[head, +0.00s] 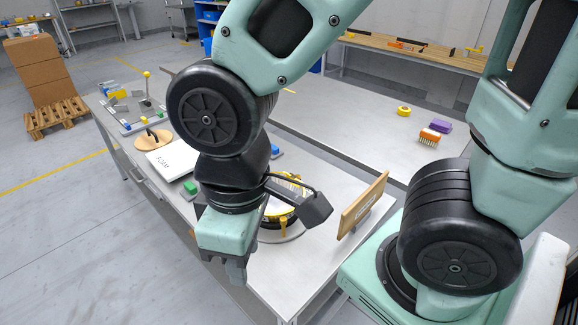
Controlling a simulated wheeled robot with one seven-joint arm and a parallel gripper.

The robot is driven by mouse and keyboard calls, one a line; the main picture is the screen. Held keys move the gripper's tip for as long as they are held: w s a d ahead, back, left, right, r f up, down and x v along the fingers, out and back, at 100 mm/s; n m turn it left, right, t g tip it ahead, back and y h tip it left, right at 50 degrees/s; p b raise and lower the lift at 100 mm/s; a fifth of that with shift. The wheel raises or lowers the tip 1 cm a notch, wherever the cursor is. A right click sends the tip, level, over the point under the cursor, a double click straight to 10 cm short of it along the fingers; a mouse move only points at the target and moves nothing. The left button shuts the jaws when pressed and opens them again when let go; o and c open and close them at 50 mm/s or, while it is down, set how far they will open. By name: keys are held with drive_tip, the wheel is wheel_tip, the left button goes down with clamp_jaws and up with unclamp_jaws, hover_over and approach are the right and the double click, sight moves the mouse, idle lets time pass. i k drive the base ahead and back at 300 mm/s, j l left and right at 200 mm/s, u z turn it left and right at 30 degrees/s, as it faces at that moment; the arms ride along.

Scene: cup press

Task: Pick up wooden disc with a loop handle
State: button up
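The wooden disc (143,143) is round and light brown, with a dark loop handle (153,134) standing up from its top. It lies at the far left part of the table, just behind a white board marked "FOAM" (165,165). My gripper (237,274) points down near the table's front edge, well apart from the disc and closer to the camera. Its grey fingers are small and seen from the side, so I cannot tell whether they are open or shut.
A round device with a yellow-and-white ring (288,200) stands behind my wrist, partly hidden. A wooden sign (362,205) stands upright to its right. Green block (190,187) and a fixture with a yellow-knobbed lever (147,98) flank the disc. The right tabletop is mostly free.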

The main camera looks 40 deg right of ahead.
sight(154, 140)
drive_tip(key=k, duration=0.4)
drive_tip(key=k+u, duration=0.1)
drive_tip(key=u, duration=0.7)
drive_tip(key=k+j+u, duration=0.15)
drive_tip(key=u, duration=0.25)
drive_tip(key=i+j+u, duration=0.15)
drive_tip(key=i+j, duration=0.15)
drive_tip(key=i, duration=0.2)
drive_tip(key=i+j+u, duration=0.15)
drive_tip(key=i, duration=0.35)
drive_tip(key=i+j+u, duration=0.15)
drive_tip(key=i+j, duration=0.15)
drive_tip(key=i, duration=0.2)
drive_tip(key=i+j, duration=0.1)
drive_tip(key=i, duration=0.25)
drive_tip(key=i+j, duration=0.1)
drive_tip(key=i, duration=0.25)
drive_tip(key=z, duration=0.9)
drive_tip(key=i+l+z, duration=0.3)
drive_tip(key=z, duration=0.15)
drive_tip(key=i+l+z, duration=0.15)
drive_tip(key=i+z, duration=0.75)
drive_tip(key=i+j, duration=0.1)
drive_tip(key=i, duration=0.35)
drive_tip(key=i+j+z, duration=0.15)
drive_tip(key=i, duration=0.25)
drive_tip(key=i+j, duration=0.1)
drive_tip(key=i, duration=0.35)
drive_tip(key=i+j+z, duration=0.1)
drive_tip(key=i, duration=0.3)
